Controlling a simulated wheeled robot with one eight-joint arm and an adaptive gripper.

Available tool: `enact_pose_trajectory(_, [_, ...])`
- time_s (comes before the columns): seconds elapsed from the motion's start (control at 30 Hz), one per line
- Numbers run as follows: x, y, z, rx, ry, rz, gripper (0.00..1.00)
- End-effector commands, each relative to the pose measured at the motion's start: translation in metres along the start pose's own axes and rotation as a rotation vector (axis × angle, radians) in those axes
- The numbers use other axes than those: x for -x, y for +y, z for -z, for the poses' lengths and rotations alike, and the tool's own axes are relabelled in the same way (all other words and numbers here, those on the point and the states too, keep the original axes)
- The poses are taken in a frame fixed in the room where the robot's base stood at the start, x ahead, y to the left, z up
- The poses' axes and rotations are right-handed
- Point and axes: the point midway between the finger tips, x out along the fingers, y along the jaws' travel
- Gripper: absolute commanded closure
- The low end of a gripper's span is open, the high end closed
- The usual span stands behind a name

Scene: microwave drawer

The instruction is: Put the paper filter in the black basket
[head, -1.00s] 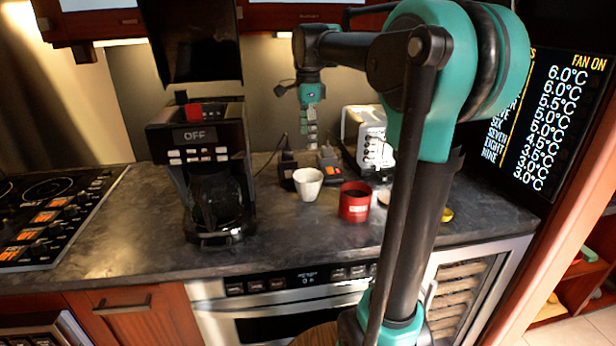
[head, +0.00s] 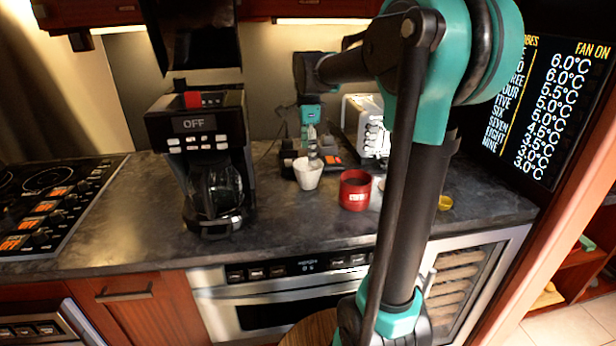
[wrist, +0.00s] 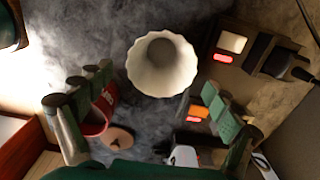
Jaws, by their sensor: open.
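The white fluted paper filter (head: 308,175) stands upright on the dark counter, right of the coffee maker. In the wrist view the filter (wrist: 162,65) shows its open mouth from above. My gripper (head: 311,155) is open and empty, pointing down just above the filter in the head view. In the wrist view my gripper's fingers (wrist: 160,98) are spread on either side, with the filter ahead of the gap between them. The black coffee maker (head: 203,155), reading OFF, stands to the left with a glass carafe. I cannot pick out a separate black basket.
A red can (head: 354,190) stands just right of the filter. Small dark devices (wrist: 238,45) lie behind the filter. A white toaster (head: 364,125) stands at the back right, and a cooktop (head: 50,205) is at the left. The front middle counter is bare.

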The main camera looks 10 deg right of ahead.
Motion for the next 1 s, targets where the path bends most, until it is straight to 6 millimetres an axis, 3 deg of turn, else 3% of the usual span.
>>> enact_pose_trajectory(0.4, [-0.048, -0.003, -0.001, 0.0, 0.0, 0.0, 0.08])
enact_pose_trajectory(0.7, [-0.052, -0.002, -0.001, 0.0, 0.0, 0.0, 0.08])
enact_pose_trajectory(0.93, [-0.052, -0.002, -0.001, 0.0, 0.0, 0.0, 0.37])
enact_pose_trajectory(1.0, [-0.052, -0.003, -0.001, 0.0, 0.0, 0.0, 0.41])
